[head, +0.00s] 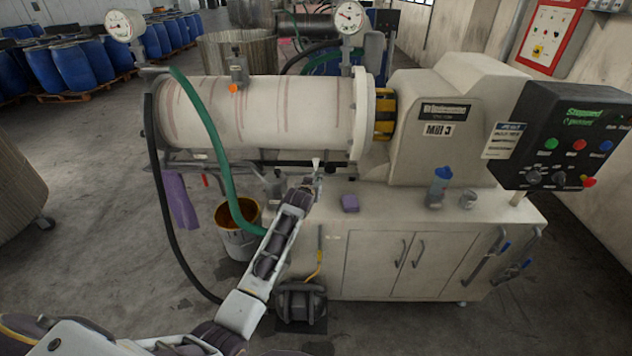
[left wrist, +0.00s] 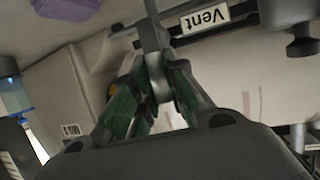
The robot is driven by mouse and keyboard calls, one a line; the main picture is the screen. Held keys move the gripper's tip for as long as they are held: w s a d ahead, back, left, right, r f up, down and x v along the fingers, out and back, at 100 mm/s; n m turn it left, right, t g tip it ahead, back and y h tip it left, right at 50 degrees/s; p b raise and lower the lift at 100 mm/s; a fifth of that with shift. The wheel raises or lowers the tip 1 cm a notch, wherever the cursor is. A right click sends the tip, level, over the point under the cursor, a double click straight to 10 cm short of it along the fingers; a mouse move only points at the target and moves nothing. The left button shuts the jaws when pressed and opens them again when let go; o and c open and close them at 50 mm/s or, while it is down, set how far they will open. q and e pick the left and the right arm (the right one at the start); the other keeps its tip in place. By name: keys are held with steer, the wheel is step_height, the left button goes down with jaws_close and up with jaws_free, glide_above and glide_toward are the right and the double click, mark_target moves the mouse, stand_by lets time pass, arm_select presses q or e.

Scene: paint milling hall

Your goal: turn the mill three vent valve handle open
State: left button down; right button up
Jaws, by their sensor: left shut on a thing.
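The mill labelled Mill 3 (head: 260,115) has a long pale horizontal cylinder over a cabinet. My left gripper (head: 316,172) is below the cylinder's right end, small and partly hidden by its own arm. In the left wrist view, my left gripper (left wrist: 160,88) has its green-padded fingers shut on a grey lever, the vent valve handle (left wrist: 152,38). The handle runs up between the fingers, beside an upside-down label "Vent" (left wrist: 205,18). In the head view I cannot make out the handle's angle. My right gripper is not in view.
A control box (head: 565,140) reading "Stopped" is at the right. A green hose (head: 212,140) and a black hose hang at the left. A bucket (head: 238,222) stands on the floor. A purple block (head: 350,203), a blue-capped bottle (head: 438,186) and a small cup are on the cabinet top.

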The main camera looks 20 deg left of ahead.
arm_select(q)
steer(key=shift+f, duration=0.1)
steer(key=c, duration=1.4)
jaws_free()
steer(key=shift+c, duration=0.2)
steer(key=shift+s, duration=0.2)
steer(key=a+v, duration=0.1)
steer(key=v, duration=1)
steer(key=shift+s+d+r, duration=0.25)
steer(key=shift+d, duration=0.25)
